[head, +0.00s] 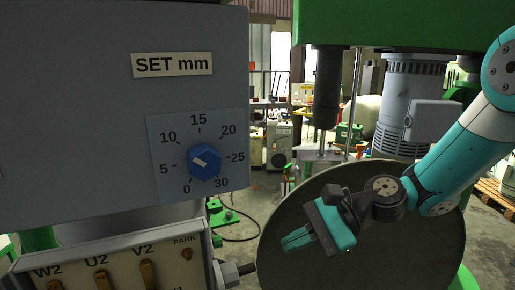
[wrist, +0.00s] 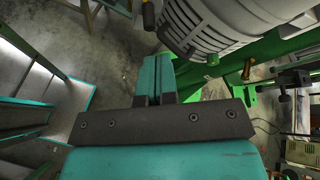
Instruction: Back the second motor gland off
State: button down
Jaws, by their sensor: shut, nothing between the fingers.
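The grey ribbed motor (head: 412,85) stands at the upper right of the head view, with a pale terminal box (head: 432,119) on its side. A ribbed grey motor body (wrist: 215,22) also fills the top of the wrist view. A grey gland-like fitting (head: 229,273) sticks out of the right side of the open terminal panel (head: 110,268), at the lower left of the head view. I cannot tell which gland is the second. My gripper (head: 297,239) is shut and empty, in front of a large round disc and apart from the fitting. Its teal fingers (wrist: 154,76) lie together in the wrist view.
A grey control box (head: 75,105) with a blue knob (head: 204,161) and a "SET mm" label fills the left. The large round disc (head: 285,215) stands behind my gripper. Green machine frame parts (wrist: 275,45) cross the wrist view's right. Concrete floor shows beyond.

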jog(key=shift+s+a, duration=0.4)
jog(key=shift+a, duration=0.55)
jog(key=shift+s+a, duration=0.45)
jog(key=shift+a, duration=0.55)
jog(key=shift+s+a, duration=0.4)
jog(key=shift+a, duration=0.55)
jog(key=shift+s+d+f+p, duration=0.2)
jog(key=shift+s+p, duration=0.15)
jog(key=shift+p, duration=0.15)
jog(key=shift+s+d+f+p, duration=0.1)
jog(key=shift+s+f+p, duration=0.1)
jog(key=shift+s+p, duration=0.25)
jog(key=shift+s+d+f+p, duration=0.1)
jog(key=shift+f+p, duration=0.25)
jog(key=shift+f, duration=0.05)
jog(key=shift+r, duration=0.15)
jog(key=p, duration=0.2)
send_near(238, 275)
jog(key=shift+w+d+f, duration=0.3)
jog(key=shift+w+f, duration=0.1)
jog(key=shift+f, duration=0.3)
jog(key=shift+w+d+f, duration=0.35)
jog(key=shift+w+f, duration=0.1)
jog(key=shift+f, duration=0.2)
